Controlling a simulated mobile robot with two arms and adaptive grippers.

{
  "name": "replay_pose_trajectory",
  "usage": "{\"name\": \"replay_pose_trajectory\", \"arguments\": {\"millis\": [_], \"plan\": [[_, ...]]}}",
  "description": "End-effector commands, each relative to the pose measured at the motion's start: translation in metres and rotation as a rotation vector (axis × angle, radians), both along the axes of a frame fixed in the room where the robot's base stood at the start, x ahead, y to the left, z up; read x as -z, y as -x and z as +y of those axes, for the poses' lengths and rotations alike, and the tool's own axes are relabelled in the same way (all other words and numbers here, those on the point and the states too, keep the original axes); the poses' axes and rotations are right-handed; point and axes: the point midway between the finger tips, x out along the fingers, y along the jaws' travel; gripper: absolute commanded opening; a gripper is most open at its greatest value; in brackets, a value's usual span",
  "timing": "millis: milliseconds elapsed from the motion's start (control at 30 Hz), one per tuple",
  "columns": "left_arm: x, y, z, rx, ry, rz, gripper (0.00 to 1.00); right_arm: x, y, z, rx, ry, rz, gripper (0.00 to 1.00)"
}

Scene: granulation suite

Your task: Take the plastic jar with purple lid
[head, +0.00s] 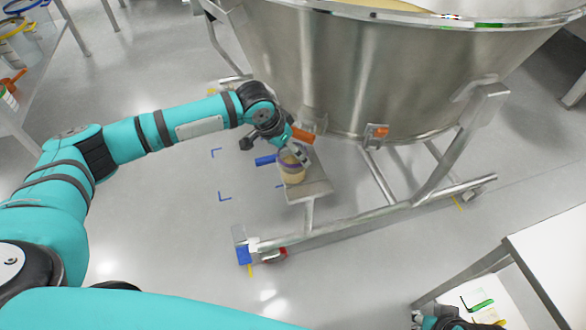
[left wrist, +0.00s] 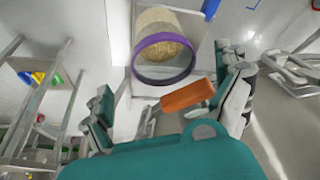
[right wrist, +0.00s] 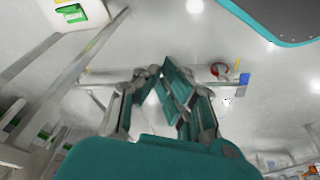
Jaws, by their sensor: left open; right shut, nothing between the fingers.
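The plastic jar (head: 291,172) with tan contents and a purple lid stands on a small metal shelf (head: 316,190) below the big steel vessel. In the left wrist view the jar (left wrist: 160,24) shows with its purple lid rim (left wrist: 165,76) toward me, ahead of the fingers. My left gripper (head: 278,152) is open, right at the jar and partly in front of it in the head view. In the left wrist view its fingers (left wrist: 170,100) are spread wide with the jar not between them. My right gripper (right wrist: 160,88) is shut and empty, far from the jar, at the lower right of the head view.
The large steel vessel (head: 330,70) on a tubular frame (head: 370,222) stands just behind the jar. An orange handle (head: 302,135) and a blue handle (head: 265,160) are close to the left gripper. A white table (head: 550,250) is at lower right.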

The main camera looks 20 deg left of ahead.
Motion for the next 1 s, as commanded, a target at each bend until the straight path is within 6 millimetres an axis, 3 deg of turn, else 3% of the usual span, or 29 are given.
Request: {"name": "replay_pose_trajectory", "arguments": {"millis": [133, 433, 733, 1000], "plan": [[0.009, -0.003, -0.001, 0.0, -0.001, 0.0, 1.0, -0.003, 0.002, 0.0, 0.0, 0.001, -0.002, 0.0], [0.048, -0.017, -0.005, 0.001, -0.001, -0.001, 1.0, 0.013, 0.001, 0.0, 0.0, -0.001, -0.011, 0.0], [0.051, -0.019, -0.007, 0.001, -0.001, -0.002, 1.0, 0.012, 0.0, 0.0, 0.0, -0.002, -0.017, 0.0], [0.051, -0.019, -0.007, 0.001, -0.001, -0.002, 0.67, 0.012, 0.0, 0.0, -0.001, -0.003, -0.018, 0.0]]}}
